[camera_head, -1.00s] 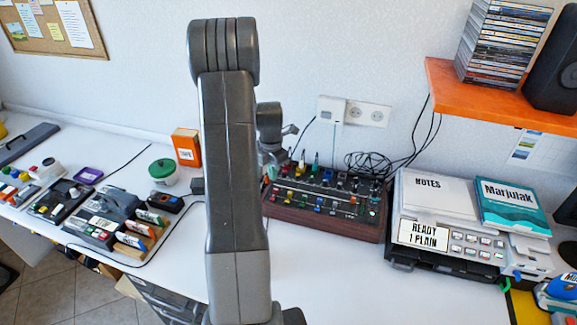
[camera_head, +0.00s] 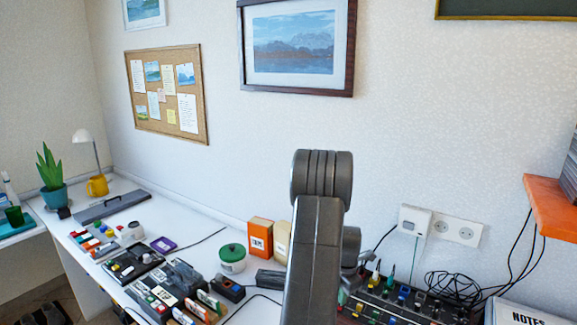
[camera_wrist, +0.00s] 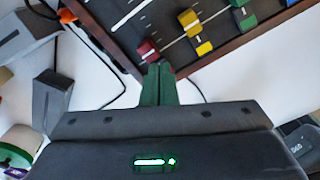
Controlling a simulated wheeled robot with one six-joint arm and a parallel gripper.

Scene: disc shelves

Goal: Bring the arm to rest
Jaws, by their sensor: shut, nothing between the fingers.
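My arm (camera_head: 318,235) rises in the lower middle of the head view, bent at a dark rounded joint at its top. My gripper (camera_wrist: 158,76) shows in the wrist view with its two dark green fingers together and nothing between them. Its tips appear at the near edge of the wooden-framed control panel, close to a red knob (camera_wrist: 148,50); I cannot tell whether they touch. In the head view the gripper's fingers are hidden behind my arm.
The control panel (camera_head: 385,313) with coloured knobs stands right of my arm. A green-lidded pot (camera_head: 232,258), an orange box (camera_head: 260,238) and several small devices stand left on the white desk. An orange shelf (camera_head: 552,208) juts out at right. Black cables lie behind the panel.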

